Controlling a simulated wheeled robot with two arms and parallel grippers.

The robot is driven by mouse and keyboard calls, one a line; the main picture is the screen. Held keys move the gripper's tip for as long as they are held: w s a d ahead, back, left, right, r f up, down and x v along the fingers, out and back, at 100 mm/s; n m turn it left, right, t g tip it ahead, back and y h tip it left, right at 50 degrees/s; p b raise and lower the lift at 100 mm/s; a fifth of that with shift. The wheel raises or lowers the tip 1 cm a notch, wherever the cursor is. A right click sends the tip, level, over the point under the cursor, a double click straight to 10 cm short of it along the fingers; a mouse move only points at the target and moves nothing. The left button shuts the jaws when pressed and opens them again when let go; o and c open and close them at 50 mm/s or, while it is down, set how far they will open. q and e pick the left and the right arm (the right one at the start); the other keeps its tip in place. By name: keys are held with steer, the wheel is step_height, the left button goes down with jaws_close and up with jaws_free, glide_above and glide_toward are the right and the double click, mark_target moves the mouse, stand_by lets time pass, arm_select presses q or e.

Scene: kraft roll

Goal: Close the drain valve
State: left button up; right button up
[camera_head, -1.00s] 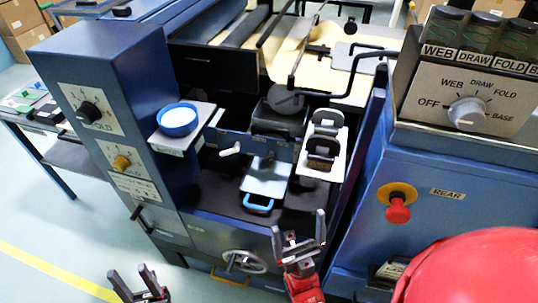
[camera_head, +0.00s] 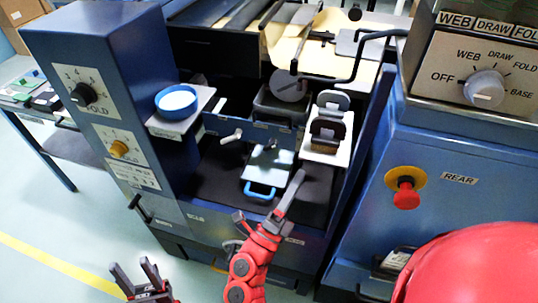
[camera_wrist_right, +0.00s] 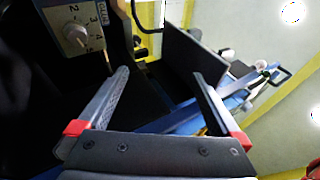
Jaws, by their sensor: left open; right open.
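I cannot read a label that marks the drain valve. A black lever (camera_head: 141,207) sits low on the front of the blue column; a black handle (camera_wrist_right: 143,22) also shows near a numbered dial in the right wrist view. A pale-handled crank (camera_head: 231,136) is on the blue panel in the machine bay. My right gripper (camera_head: 267,196) is open and empty in front of the bay, right of the lever. It is open in the right wrist view (camera_wrist_right: 160,75) too. The handwheel is mostly hidden behind my right arm. My left gripper (camera_head: 136,280) is open and empty, low at left.
A blue bowl (camera_head: 177,101) stands on a shelf beside the column. A blue-handled tray (camera_head: 268,175) and a white holder (camera_head: 323,145) are in the bay. A red stop button (camera_head: 405,194) sticks out of the right cabinet. The floor at lower left is clear.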

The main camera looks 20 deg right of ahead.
steer(key=w+a+f+m+y+b, duration=0.1)
steer(key=w+a+f+m+y, duration=0.3)
steer(key=a+f+y, duration=0.5)
steer(key=n+p, duration=0.1)
steer(key=p, duration=0.1)
glide_toward(270, 148)
steer(key=shift+t, duration=0.3)
steer(key=x, duration=0.9)
steer(key=shift+w+d+f, duration=0.1)
steer(key=shift+d+f, duration=0.1)
steer(key=shift+f, duration=0.05)
steer(key=shift+c, duration=0.2)
steer(key=c, duration=1.3)
steer(key=shift+c, duration=0.2)
